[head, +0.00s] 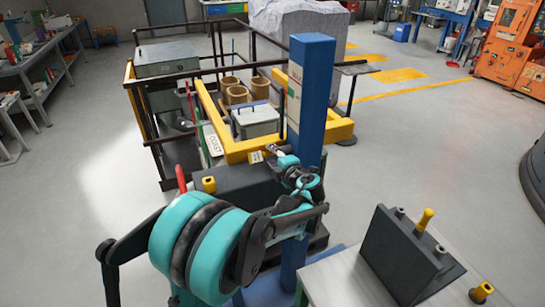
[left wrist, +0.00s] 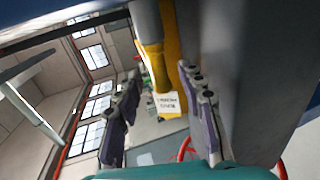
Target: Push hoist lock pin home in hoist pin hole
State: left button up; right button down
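My left gripper (head: 280,153) is beside the blue column (head: 311,100), near the front corner of the yellow frame (head: 240,150). In the left wrist view its two purple-padded fingers (left wrist: 160,115) stand apart. A yellow part (left wrist: 168,50) with a small white label (left wrist: 167,103) shows between them, beyond the fingertips; I see no contact. I cannot make out the hoist lock pin or its hole for certain; the gripper and column may hide them. A yellow-handled pin (head: 424,220) stands in a dark block at the right. My right gripper is not in view.
The dark block (head: 400,250) stands on a pale table (head: 345,280), with a small yellow piece (head: 482,290) near its right edge. A red lever (head: 181,178) and black railings (head: 160,165) are left of the gripper. Buckets (head: 238,95) stand inside the frame.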

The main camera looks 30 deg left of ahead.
pick_arm(q)
jog(key=v, duration=1.1)
jog(key=shift+s+d, duration=0.25)
jog(key=s+d+f+m+h, duration=0.2)
jog(key=s+f+m+h, duration=0.1)
jog(key=s+m, duration=0.4)
jog(key=s+d+f+m+g+h, duration=0.1)
jog(key=s+d+f+m+h, duration=0.2)
jog(key=s+m, duration=0.5)
jog(key=s+d+f+m+g+h, duration=0.1)
jog(key=s+f+m+h, duration=0.3)
jog(key=s+m, duration=0.4)
jog(key=shift+d+m+h, duration=0.7)
jog(key=shift+d+m, duration=0.05)
jog(key=shift+m, duration=1.75)
jog(key=shift+s, duration=0.15)
